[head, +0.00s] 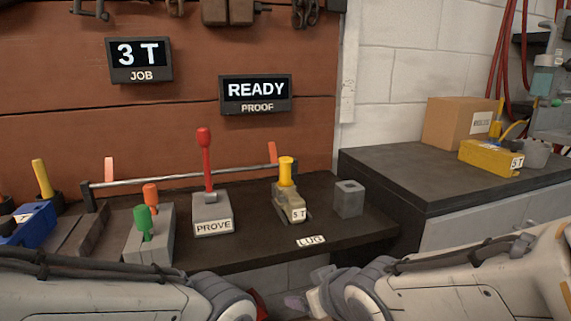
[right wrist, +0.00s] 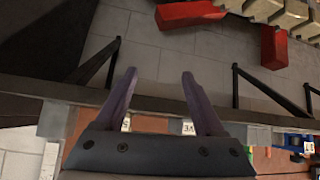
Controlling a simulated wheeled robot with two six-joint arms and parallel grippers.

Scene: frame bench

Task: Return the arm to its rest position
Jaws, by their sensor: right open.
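My right gripper (right wrist: 159,74) shows in the right wrist view with its two fingers spread and nothing between them. Grey floor lies beyond its fingertips. In the head view both my arms lie low across the bottom edge, in front of the bench (head: 275,252). My right arm (head: 450,285) comes in from the right and my left arm (head: 110,290) from the left. I see no left gripper fingers in the head view.
On the bench stand the PROVE box with a red lever (head: 212,212), a yellow-topped 5 T tool (head: 290,202), a grey square holder (head: 349,199) and a green-and-orange-handled box (head: 150,236). Signs read 3 T (head: 139,56) and READY (head: 256,92). A side cabinet (head: 400,175) stands right.

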